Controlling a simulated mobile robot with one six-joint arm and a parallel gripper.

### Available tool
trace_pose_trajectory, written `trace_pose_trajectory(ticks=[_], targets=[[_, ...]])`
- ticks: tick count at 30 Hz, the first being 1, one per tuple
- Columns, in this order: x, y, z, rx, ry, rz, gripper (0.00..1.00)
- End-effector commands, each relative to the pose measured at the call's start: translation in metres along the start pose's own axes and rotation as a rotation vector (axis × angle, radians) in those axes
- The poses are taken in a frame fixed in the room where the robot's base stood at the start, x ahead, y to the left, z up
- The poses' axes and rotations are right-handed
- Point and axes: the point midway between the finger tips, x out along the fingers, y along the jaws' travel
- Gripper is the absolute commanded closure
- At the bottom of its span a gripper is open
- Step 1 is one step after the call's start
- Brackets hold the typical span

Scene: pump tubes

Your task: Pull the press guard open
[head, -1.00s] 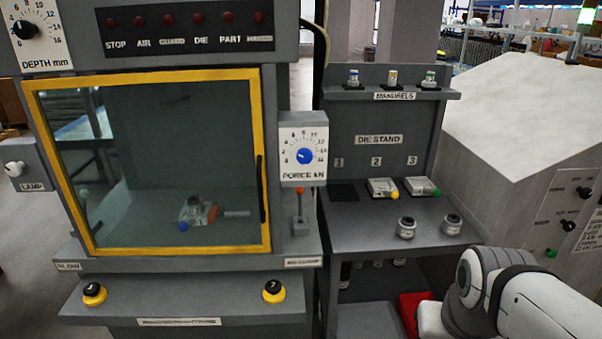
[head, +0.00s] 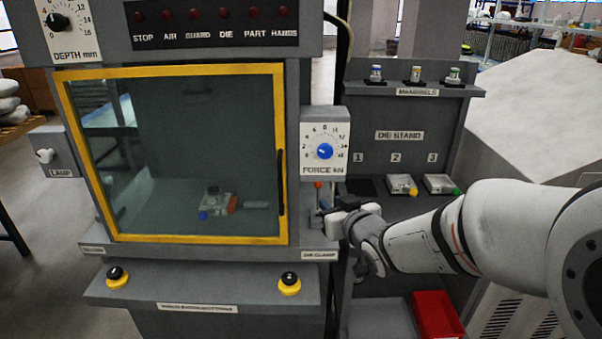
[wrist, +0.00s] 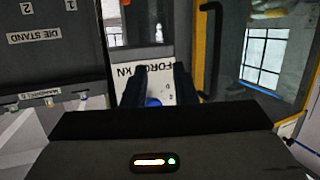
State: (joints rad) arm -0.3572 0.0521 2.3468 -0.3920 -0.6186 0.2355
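The press guard (head: 180,239) is a clear panel in a yellow frame, closed across the front of the press. Its black vertical handle (head: 281,182) is on the right side of the frame, and it also shows in the wrist view (wrist: 211,45), to the right of my fingers. My gripper (head: 327,210) is to the right of the handle and lower, close to the red-knobbed die clamp lever (head: 318,186); I cannot tell whether they touch. In the wrist view, my gripper's fingers (wrist: 158,82) are apart with nothing held between them.
The force dial box (head: 325,122) juts out just right of the guard, above my gripper. Two palm buttons (head: 289,283) sit on the ledge below. The die stand (head: 398,134) is at the right. A die with a blue knob (head: 215,203) shows behind the guard.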

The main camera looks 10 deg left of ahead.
Motion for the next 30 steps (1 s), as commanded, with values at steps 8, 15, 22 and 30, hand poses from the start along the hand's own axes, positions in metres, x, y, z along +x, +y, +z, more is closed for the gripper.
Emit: trace_pose_trajectory(ticks=[8,15,22,30], targets=[[0.025,-0.066,-0.024,0.007,0.220,-0.219,0.75],[0.047,-0.077,-0.034,0.009,0.243,-0.241,0.75],[0.081,-0.084,-0.043,0.010,0.243,-0.238,0.75],[0.099,-0.088,-0.046,0.009,0.242,-0.236,0.75]])
